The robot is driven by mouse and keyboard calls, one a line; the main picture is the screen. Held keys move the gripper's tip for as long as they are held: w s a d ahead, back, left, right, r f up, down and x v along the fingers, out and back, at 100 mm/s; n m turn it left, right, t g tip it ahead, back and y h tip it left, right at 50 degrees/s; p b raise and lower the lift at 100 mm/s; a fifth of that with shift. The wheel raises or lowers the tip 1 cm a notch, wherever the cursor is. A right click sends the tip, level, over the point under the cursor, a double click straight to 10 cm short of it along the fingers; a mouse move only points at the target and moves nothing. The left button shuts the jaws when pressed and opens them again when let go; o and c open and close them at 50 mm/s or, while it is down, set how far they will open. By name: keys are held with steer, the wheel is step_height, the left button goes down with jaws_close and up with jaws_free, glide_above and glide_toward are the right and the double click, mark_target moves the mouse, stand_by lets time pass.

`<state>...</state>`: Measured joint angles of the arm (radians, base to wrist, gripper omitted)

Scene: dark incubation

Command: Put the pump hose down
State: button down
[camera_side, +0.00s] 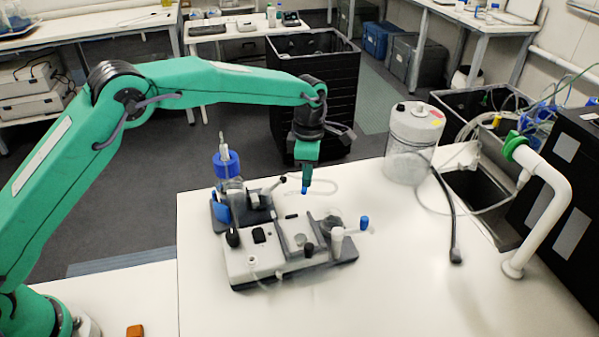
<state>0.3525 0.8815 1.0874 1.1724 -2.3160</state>
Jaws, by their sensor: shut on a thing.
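My gripper (305,180) points straight down above the back of a white and black pump unit (268,262). Its jaws are shut on the pump hose, a pale, thin tube (325,183) that shows as a faint loop beside the fingertips. A small blue piece shows at the fingertips; I cannot tell whether it is the hose's end. The grip itself is too small to see clearly. The pump unit stands on the white table and has dark knobs and a blue-tipped part at its right. A blue-capped bottle (226,165) stands at its back left.
A clear canister with a white lid (415,122) stands on the table at the back right. A black tube (447,215) lies by it. A white bent pipe (550,195) rises at the right beside a sink opening. The table's front middle is clear.

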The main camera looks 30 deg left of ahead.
steer(key=shift+w+a+f, duration=0.75)
steer(key=shift+w+a, duration=0.05)
steer(key=shift+w, duration=0.15)
steer(key=shift+f, duration=0.1)
steer(key=shift+f, duration=1.9)
steer(key=shift+f, duration=0.15)
steer(key=c, duration=1.3)
jaws_free()
steer(key=shift+o, duration=0.2)
step_height(320, 180, up, 12)
steer(key=shift+f, duration=0.1)
steer(key=shift+r, duration=0.3)
